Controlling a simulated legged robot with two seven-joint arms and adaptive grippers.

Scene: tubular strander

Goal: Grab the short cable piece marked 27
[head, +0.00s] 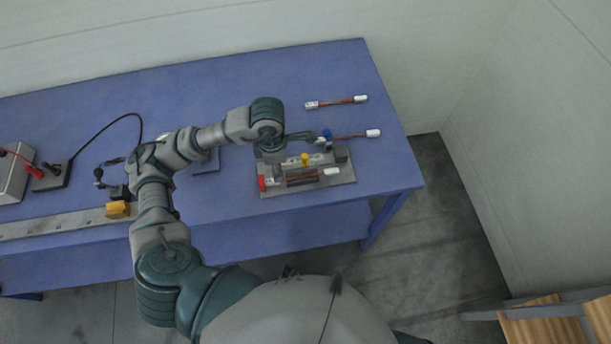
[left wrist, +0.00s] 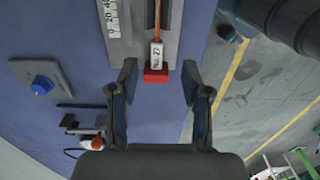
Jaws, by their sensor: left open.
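The short cable piece marked No. 27 (left wrist: 156,52) lies in a grey fixture, its white labelled end against a red block (left wrist: 156,76). In the head view its copper-coloured middle (head: 302,180) and white far end (head: 331,172) show along the fixture plate (head: 345,178). My left gripper (left wrist: 158,84) is open, with one finger on each side of the red block in the left wrist view and nothing held. In the head view the left hand (head: 270,150) is over the fixture's left part and hides some of it. My right gripper is not in view.
Two other cable pieces lie behind on the blue table, one at the back (head: 337,102) and one beside a blue knob (head: 355,135). A yellow knob (head: 304,159) stands on the fixture. A metal rail (head: 60,224) with a yellow block (head: 118,210) lies at left.

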